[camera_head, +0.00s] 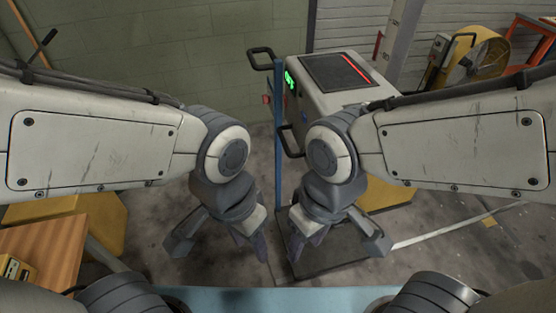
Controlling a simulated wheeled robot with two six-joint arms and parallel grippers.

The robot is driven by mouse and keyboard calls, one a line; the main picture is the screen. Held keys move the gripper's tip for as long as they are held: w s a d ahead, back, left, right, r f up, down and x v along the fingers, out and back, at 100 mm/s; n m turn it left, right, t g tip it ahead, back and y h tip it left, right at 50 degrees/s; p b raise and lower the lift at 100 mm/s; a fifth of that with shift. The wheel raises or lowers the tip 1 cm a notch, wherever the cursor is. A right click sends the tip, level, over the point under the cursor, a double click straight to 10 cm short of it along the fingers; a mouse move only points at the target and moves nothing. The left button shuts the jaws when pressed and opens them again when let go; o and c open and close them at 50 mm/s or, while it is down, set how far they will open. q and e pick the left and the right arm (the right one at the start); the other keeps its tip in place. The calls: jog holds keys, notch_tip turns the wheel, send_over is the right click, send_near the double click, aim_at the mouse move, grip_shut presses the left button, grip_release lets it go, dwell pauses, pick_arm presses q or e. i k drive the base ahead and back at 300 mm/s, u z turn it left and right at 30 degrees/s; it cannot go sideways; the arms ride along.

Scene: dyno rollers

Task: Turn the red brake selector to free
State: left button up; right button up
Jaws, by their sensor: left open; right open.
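A grey-white cabinet (330,105) stands ahead with a green lit display (290,80) on its left face. A small red part (266,99) shows left of the blue post, below a black handle. It may be the brake selector, but it is too small to read its position. My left gripper (217,246) hangs open and empty, below and left of the cabinet. My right gripper (336,247) hangs open and empty in front of the cabinet. Both are clear of the red part, and my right forearm covers part of the cabinet.
A blue post (278,140) stands by the cabinet's left side. A black handle (261,58) sticks out near its top. A yellow fan (482,62) stands at the back right. A wooden top (42,250) lies at lower left. Open floor (455,225) shows at right.

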aim_at(266, 100)
jog(key=u, duration=0.05)
jog(key=k, duration=0.6)
jog(key=u, duration=0.55)
jog(key=i, duration=1.25)
jog(key=u, duration=0.35)
